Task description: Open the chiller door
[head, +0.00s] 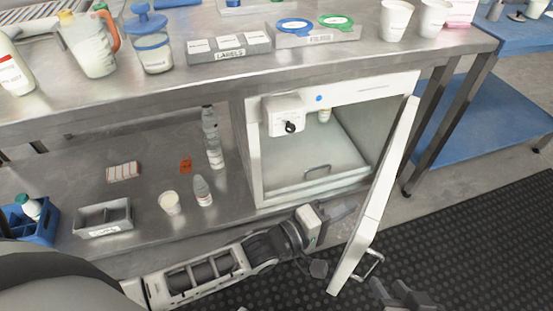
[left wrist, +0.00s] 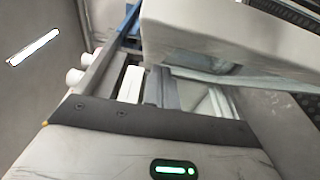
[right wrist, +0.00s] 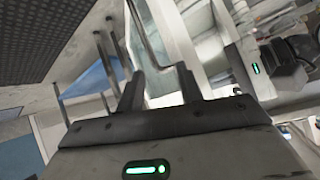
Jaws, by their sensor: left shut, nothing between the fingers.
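The chiller (head: 255,160) is a white box under the steel bench, with a grey inside that shows. Its white door (head: 382,190) stands wide open, swung out to the right, with a metal handle (head: 371,266) on its outer face. My left gripper (head: 349,211) is shut and empty, in front of the chiller opening on the inner side of the door; whether it touches the door I cannot tell. My right gripper (head: 402,292) is on the outer side, right of the handle and partly cut off by the frame. Its fingers (right wrist: 160,90) are apart in the right wrist view.
A white unit with a black knob (head: 289,127) is inside the chiller. Bottles, a cup (head: 170,203) and a grey tray (head: 103,218) stand on the lower shelf to the left. A bench leg (head: 445,115) is behind the door. Dark matting (head: 480,220) lies clear at right.

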